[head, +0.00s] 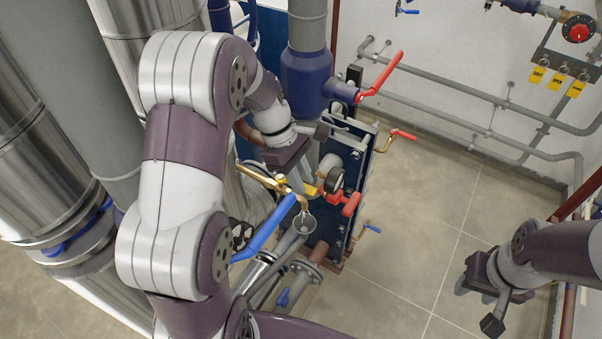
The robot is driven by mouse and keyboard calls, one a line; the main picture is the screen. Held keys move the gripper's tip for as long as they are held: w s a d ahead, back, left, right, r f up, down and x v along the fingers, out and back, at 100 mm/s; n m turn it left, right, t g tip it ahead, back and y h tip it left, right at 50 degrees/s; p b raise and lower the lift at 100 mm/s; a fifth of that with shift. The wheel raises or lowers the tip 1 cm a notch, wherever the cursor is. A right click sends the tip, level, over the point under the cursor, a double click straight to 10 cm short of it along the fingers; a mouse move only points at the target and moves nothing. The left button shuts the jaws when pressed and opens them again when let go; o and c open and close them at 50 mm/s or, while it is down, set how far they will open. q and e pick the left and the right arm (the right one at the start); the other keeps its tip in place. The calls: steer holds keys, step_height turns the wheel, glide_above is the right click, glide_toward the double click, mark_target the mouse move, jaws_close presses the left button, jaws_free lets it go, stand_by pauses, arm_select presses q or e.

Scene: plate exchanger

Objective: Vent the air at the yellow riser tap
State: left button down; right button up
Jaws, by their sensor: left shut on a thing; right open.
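The yellow riser tap (281,180) sits on a brass pipe at the middle of the head view, in front of the plate exchanger (340,185). Its yellow parts show just below my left gripper (297,178). That gripper points down and is shut on the yellow tap's handle; the fingers hide most of the grip. A small round metal cup (305,223) is below the brass spout. My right gripper (476,308) is open and empty at the lower right, over the floor, well apart from the exchanger.
A long blue lever (265,230) lies close below the tap. Red levers (345,202) and (382,74) stick out right of it. Large clad pipes (40,150) fill the left. Yellow tags (558,82) hang at the upper right. The tiled floor (420,220) between exchanger and wall is clear.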

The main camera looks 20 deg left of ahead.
stand_by(0.5)
arm_select(q)
steer(key=c, duration=1)
jaws_free()
